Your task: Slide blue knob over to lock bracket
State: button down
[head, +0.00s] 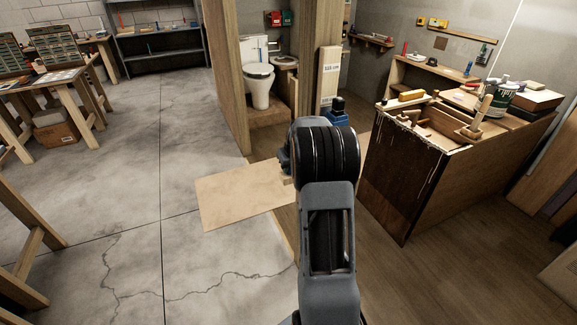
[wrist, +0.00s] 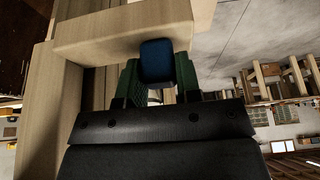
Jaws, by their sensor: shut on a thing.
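The blue knob (wrist: 157,60) is in the wrist view, near the top middle, between the two green-padded fingers of my gripper (wrist: 158,82). My gripper is shut on the knob. A pale wooden block (wrist: 125,27) lies right by the knob at the top of the wrist view and meets an upright-looking wooden piece (wrist: 50,110) at the left. I cannot tell which wooden piece is the lock bracket, or whether the knob touches it. In the head view my own arm hides my gripper and the knob.
In the head view a tan board (head: 240,196) lies left of my arm. A dark-sided workbench (head: 400,185) with tools stands close on the right. Wooden framing (head: 229,80) and a toilet (head: 260,85) are behind. The concrete floor (head: 130,200) at left is largely clear.

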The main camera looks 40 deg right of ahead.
jog(key=shift+a, duration=0.15)
jog(key=c, duration=1)
grip_release()
jog(key=shift+w+a, duration=0.1)
jog(key=shift+a, duration=0.05)
jog(key=shift+o, duration=1)
jog(key=d+v, duration=0.1)
jog(key=v, duration=1.2)
jog(key=shift+s+a+r, duration=0.2)
jog(key=shift+a+r, duration=0.15)
jog(key=shift+r, duration=0.05)
